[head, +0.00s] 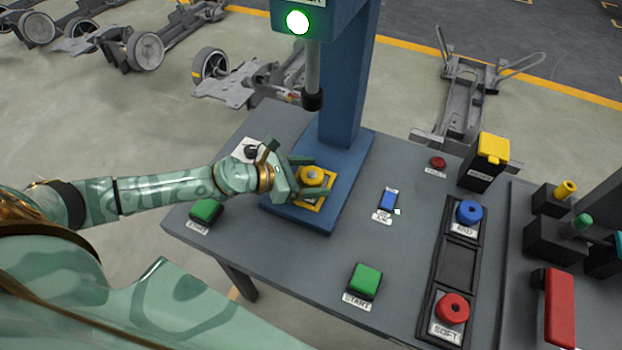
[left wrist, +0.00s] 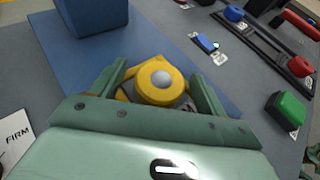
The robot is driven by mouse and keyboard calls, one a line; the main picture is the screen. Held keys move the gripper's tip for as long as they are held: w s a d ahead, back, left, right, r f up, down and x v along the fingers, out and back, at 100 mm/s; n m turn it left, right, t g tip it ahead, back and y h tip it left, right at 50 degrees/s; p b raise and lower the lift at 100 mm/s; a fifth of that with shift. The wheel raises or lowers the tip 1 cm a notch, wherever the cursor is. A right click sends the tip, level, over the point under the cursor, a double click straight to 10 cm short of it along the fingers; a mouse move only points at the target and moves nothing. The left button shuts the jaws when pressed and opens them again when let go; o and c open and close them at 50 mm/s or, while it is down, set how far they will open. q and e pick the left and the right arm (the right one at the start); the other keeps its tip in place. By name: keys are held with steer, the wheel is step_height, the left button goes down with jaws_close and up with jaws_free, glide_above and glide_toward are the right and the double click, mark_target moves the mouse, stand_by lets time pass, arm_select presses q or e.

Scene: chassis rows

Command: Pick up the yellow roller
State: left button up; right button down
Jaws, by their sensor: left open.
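The yellow roller (head: 312,175), round with a grey centre, sits on a yellow-edged square seat (head: 318,203) on the blue base of the press. My left gripper (head: 303,177) is open at the roller, reaching in from the left. In the left wrist view the roller (left wrist: 153,94) lies between the two spread green fingers (left wrist: 158,78), with a gap visible on each side. Part of the seat is hidden by the gripper. My right gripper is not in view.
The blue press column (head: 347,90) rises just behind the roller, with a grey ram (head: 313,75) hanging above. Green buttons (head: 364,281) (head: 206,211) stand on the grey table (head: 290,265). Blue and red knobs (head: 469,212) (head: 453,308) sit in a black tray at right.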

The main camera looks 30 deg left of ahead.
arm_select(q)
steer(key=shift+c, duration=0.3)
steer(key=c, duration=1.1)
steer(key=shift+r, duration=0.15)
